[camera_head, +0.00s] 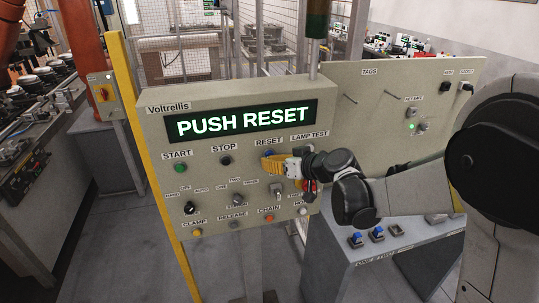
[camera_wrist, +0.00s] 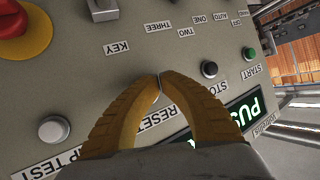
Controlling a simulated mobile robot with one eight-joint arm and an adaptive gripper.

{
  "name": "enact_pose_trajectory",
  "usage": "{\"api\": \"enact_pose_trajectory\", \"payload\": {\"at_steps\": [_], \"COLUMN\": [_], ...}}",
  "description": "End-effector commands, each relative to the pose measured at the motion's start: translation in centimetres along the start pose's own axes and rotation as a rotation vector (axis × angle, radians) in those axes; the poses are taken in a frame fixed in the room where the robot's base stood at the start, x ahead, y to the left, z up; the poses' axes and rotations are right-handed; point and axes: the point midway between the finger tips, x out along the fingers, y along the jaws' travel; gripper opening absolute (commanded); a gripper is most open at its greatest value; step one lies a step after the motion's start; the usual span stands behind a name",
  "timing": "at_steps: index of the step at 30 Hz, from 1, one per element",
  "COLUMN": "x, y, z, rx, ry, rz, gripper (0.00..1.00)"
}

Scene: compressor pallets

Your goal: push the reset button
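The control panel (camera_head: 150,120) carries a display (camera_head: 243,121) reading "PUSH RESET". The blue reset button (camera_head: 268,154) sits under the RESET label (camera_head: 267,142) and is mostly hidden by my gripper (camera_head: 266,164). In the wrist view, the yellow fingers of my gripper (camera_wrist: 158,80) curve together, with their tips meeting over the spot beside the RESET label (camera_wrist: 157,118). The button is almost wholly covered there. I see nothing held between the fingers. I cannot tell whether the tips touch the button.
The black stop button (camera_wrist: 209,69) and green start button (camera_wrist: 249,54) lie to one side in the wrist view. A white button (camera_wrist: 53,129) by the LAMP TEST label and a red emergency stop (camera_wrist: 12,22) lie on the other. Selector knobs (camera_head: 190,208) sit below in the head view.

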Motion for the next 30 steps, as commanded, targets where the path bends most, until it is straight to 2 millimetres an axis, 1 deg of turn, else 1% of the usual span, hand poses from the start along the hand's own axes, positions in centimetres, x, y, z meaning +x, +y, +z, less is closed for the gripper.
{"api": "enact_pose_trajectory", "payload": {"at_steps": [17, 30], "x": [0.4, -1.1], "y": [0.2, -0.6], "z": [-0.2, 0.6], "rx": [0.000, 0.000], "ry": [0.000, 0.000], "rz": [0.000, 0.000], "gripper": [0.00, 0.00]}}
